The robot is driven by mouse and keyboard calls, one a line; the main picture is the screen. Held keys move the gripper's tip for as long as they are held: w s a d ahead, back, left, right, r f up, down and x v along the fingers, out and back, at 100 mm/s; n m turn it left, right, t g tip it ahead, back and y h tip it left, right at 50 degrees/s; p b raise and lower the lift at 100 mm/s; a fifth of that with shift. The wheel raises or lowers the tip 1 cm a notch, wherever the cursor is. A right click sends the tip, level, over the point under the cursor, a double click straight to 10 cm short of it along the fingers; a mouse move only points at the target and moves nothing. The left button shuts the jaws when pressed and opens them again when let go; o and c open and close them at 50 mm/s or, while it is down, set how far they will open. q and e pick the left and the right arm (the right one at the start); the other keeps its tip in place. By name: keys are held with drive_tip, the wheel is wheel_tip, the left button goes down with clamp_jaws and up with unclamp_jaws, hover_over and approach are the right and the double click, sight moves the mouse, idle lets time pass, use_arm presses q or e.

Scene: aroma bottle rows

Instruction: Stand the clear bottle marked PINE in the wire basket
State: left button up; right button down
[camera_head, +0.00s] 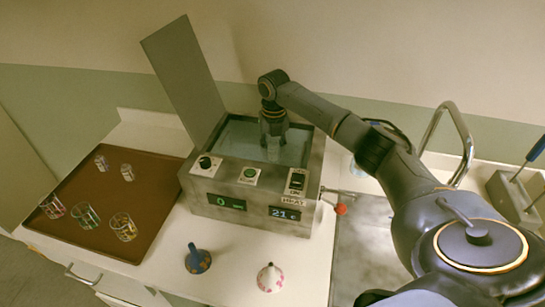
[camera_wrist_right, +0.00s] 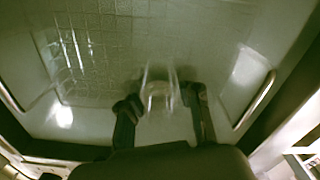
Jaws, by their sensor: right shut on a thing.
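My right gripper (camera_head: 272,122) points down into the open metal bath (camera_head: 228,209). In the right wrist view its two dark fingers (camera_wrist_right: 160,106) are shut on a clear bottle (camera_wrist_right: 158,90). No PINE marking can be read on it. Below the bottle a fine mesh floor (camera_wrist_right: 95,70) shows, with bent wire handles (camera_wrist_right: 256,102) at the sides, which look like the wire basket. I cannot tell whether the bottle touches the floor. My left gripper is not in view.
The bath's grey lid (camera_head: 184,75) stands open at its back left. A brown tray (camera_head: 100,185) at the left holds several small clear vessels. A blue-topped item (camera_head: 198,259) and a spotted cone (camera_head: 270,278) stand in front. A sink (camera_head: 362,250) and tap (camera_head: 462,135) are at the right.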

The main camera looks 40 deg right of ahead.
sight(273, 158)
wheel_tip(273, 158, down, 3)
drive_tip(key=shift+f+p, duration=0.1)
drive_tip(key=shift+p, duration=0.35)
drive_tip(key=shift+f, duration=0.15)
drive_tip(key=shift+f, duration=0.1)
drive_tip(key=c, duration=0.9)
unclamp_jaws()
drive_tip(key=shift+c, duration=0.2)
drive_tip(key=shift+r, duration=0.25)
wheel_tip(273, 158, up, 12)
drive_tip(key=b, duration=0.3)
